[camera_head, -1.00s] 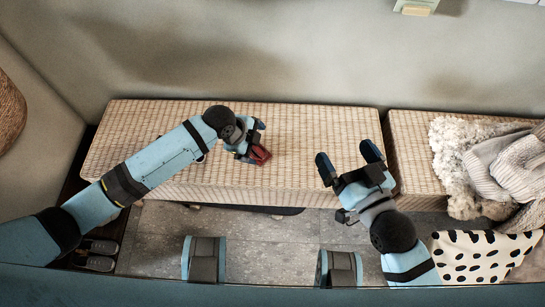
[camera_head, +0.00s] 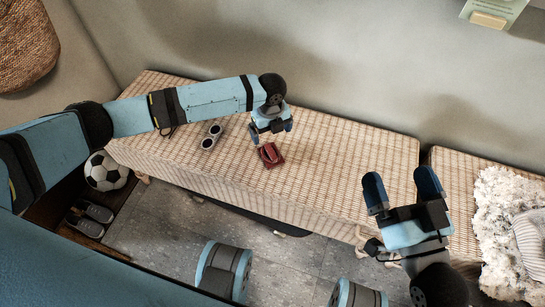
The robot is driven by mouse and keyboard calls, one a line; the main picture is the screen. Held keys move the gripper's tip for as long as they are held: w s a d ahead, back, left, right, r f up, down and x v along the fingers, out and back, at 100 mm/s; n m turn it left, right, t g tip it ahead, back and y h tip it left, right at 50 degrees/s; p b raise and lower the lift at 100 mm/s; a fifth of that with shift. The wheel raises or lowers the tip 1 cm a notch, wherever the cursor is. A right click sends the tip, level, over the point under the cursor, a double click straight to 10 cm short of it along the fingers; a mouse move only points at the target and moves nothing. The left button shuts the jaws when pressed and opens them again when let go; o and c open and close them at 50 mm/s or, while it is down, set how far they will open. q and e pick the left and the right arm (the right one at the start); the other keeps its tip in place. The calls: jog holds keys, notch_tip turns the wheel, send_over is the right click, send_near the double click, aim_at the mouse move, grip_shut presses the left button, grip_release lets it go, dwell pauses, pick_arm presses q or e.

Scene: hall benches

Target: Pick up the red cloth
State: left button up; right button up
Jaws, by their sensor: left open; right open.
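A small red cloth (camera_head: 269,155), folded into a compact bundle, lies on the woven bench (camera_head: 330,165) near its front edge. My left gripper (camera_head: 271,136) is open just above and behind the cloth in the picture. Its fingers are empty, and whether a fingertip touches the cloth I cannot tell. My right gripper (camera_head: 401,189) is open and empty, over the right end of the bench, well away from the cloth.
A grey two-part object (camera_head: 211,137) lies on the bench left of the cloth. A football (camera_head: 106,171) and grey shoes (camera_head: 90,220) are at lower left. The bench right of the cloth is clear.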

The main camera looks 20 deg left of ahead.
aim_at(269, 148)
pick_arm(q)
notch_tip(269, 148, down, 4)
jog(key=shift+f+b, duration=0.25)
jog(key=shift+b, duration=0.4)
jog(key=f+b, duration=0.2)
jog(key=f, duration=0.1)
jog(key=f+b, duration=0.1)
jog(key=f, duration=0.1)
jog(key=shift+s+a+f, duration=0.1)
jog(key=shift+s+a, duration=0.05)
jog(key=shift+a, duration=0.1)
pick_arm(e)
notch_tip(269, 148, down, 7)
jog(key=g, duration=0.3)
jog(key=shift+a+n, duration=0.2)
jog(key=shift+n, duration=0.1)
jog(key=shift+w, duration=0.1)
pick_arm(q)
jog(key=c, duration=1)
pick_arm(e)
jog(key=shift+f, duration=0.1)
